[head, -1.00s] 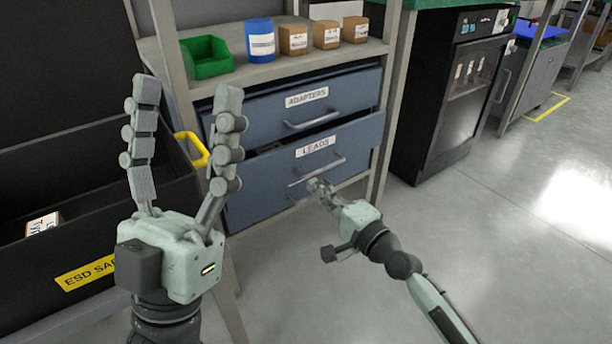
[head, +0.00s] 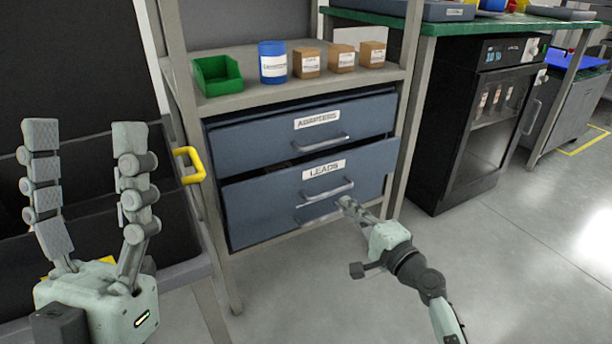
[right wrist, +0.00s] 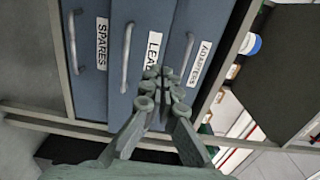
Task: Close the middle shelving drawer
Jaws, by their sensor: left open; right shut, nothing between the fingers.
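The middle drawer, labelled LEADS (head: 260,200), stands partly open in the rack, with a dark gap above its front. It also shows in the right wrist view (right wrist: 128,60), between the SPARES drawer (right wrist: 90,60) and the ADAPTERS drawer (right wrist: 186,40). My right gripper (head: 345,203) is shut and empty, its fingertips at the right part of the LEADS front near the handle (head: 328,189). In the right wrist view its fingertips (right wrist: 158,80) overlap the LEADS front; I cannot tell whether they touch. My left gripper (head: 85,150) is open and empty, left of the rack.
The ADAPTERS drawer (head: 270,133) is above. The shelf over it holds a green bin (head: 218,77), a blue container (head: 272,62) and several brown boxes (head: 342,58). A dark container with a yellow handle (head: 190,165) stands left. A black cabinet (head: 450,130) stands right. Floor in front is clear.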

